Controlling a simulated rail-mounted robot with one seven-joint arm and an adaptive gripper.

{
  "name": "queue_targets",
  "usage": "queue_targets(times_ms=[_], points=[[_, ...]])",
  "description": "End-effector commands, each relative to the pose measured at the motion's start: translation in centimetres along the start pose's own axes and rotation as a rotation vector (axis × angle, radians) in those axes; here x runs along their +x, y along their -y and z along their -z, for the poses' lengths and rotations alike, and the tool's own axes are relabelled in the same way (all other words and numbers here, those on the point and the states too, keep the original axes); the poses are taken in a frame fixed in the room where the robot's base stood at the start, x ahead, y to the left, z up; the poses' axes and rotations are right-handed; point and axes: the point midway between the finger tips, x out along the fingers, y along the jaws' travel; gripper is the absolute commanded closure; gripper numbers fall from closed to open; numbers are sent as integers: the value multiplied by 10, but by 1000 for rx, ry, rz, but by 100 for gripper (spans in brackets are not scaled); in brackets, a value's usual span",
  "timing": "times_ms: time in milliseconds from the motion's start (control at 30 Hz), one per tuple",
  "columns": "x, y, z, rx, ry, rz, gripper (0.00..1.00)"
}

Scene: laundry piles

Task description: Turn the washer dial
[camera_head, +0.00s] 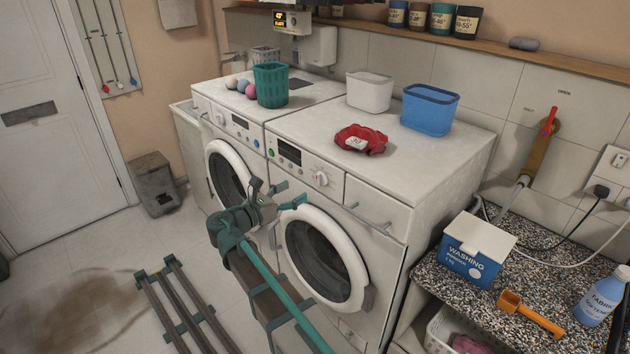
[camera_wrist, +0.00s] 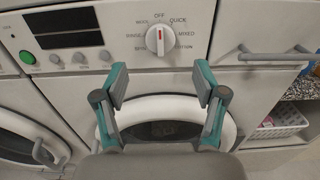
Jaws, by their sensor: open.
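The washer dial (camera_wrist: 160,40) is a round white knob with a red mark pointing up toward OFF. Words such as QUICK, MIXED and COTTON ring it. It also shows in the head view (camera_head: 321,178) on the right machine's front panel. My gripper (camera_wrist: 161,82) is open and empty in the wrist view, its teal fingers apart below the dial and not touching it. In the head view my gripper (camera_head: 282,196) is in front of the washer (camera_head: 455,160), left of and lower than the dial.
A display panel (camera_wrist: 63,28) with buttons lies left of the dial, and a drawer handle (camera_wrist: 275,57) lies right. Below is the round door (camera_head: 322,258). A red cloth (camera_head: 375,139), white bin (camera_head: 369,92) and blue bin (camera_head: 430,108) sit on top. The floor in front holds a rack (camera_head: 185,300).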

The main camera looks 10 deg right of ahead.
Motion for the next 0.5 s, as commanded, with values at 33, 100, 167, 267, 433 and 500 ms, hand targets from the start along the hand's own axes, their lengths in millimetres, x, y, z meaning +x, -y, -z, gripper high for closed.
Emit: queue_targets(times_ms=[33,100,167,267,433,500], points=[[9,0,-2,-1,0,3,29],[22,0,-2,-1,-1,3,29],[32,0,-2,0,-1,3,29],[49,0,-2,1,-1,3,29],[73,0,-1,1,-2,1,29],[80,0,-1,1,-2,1,29]])
